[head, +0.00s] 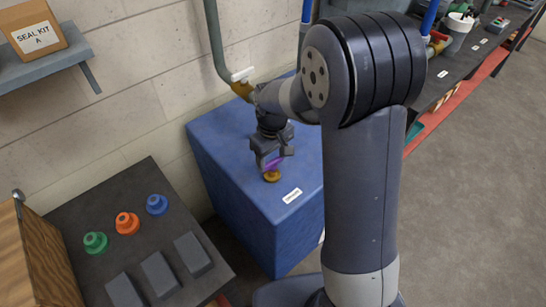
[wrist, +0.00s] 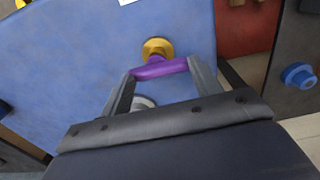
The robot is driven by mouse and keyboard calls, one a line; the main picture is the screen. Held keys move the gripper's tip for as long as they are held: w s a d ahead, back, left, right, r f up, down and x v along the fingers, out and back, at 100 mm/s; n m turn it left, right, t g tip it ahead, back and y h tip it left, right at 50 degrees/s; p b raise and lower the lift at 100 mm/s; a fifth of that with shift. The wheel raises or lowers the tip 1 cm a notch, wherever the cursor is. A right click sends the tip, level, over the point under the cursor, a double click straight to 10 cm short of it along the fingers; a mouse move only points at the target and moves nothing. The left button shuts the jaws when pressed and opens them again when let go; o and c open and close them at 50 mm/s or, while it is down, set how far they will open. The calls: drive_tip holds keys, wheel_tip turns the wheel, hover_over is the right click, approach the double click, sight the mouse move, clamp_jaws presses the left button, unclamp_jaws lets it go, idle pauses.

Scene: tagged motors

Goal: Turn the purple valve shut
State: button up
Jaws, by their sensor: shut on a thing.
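The purple valve (wrist: 160,69) is a short purple bar handle on a brass stem (wrist: 157,48), on the blue box (wrist: 75,60). In the head view the purple handle (head: 273,163) shows on top of the blue box (head: 225,160), largely covered by my gripper (head: 272,160). In the wrist view my gripper (wrist: 160,72) has one finger at each end of the purple bar and is shut on it. The bar lies nearly level across the wrist picture, slightly tilted.
A dark panel with green (head: 95,242), orange (head: 127,223) and blue (head: 157,204) knobs stands at the lower left. A pipe with a white-handled valve (head: 243,74) runs down the wall behind. A shelf holds a cardboard box (head: 35,33). A cluttered bench (head: 455,75) is at right.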

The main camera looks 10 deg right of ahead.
sight(275, 167)
drive_tip(key=shift+s+d+f, duration=0.15)
drive_tip(key=shift+d+f, duration=0.05)
drive_tip(key=shift+f, duration=0.85)
drive_tip(key=o, duration=1.3)
drive_tip(key=shift+d, duration=0.2)
drive_tip(key=shift+a, duration=0.2)
drive_tip(key=shift+r, duration=0.1)
drive_tip(key=shift+w+r, duration=0.25)
drive_tip(key=r, duration=0.3)
drive_tip(key=shift+w+a, duration=0.35)
wheel_tip(275, 167, up, 9)
drive_tip(key=d, duration=0.1)
drive_tip(key=shift+s, duration=0.25)
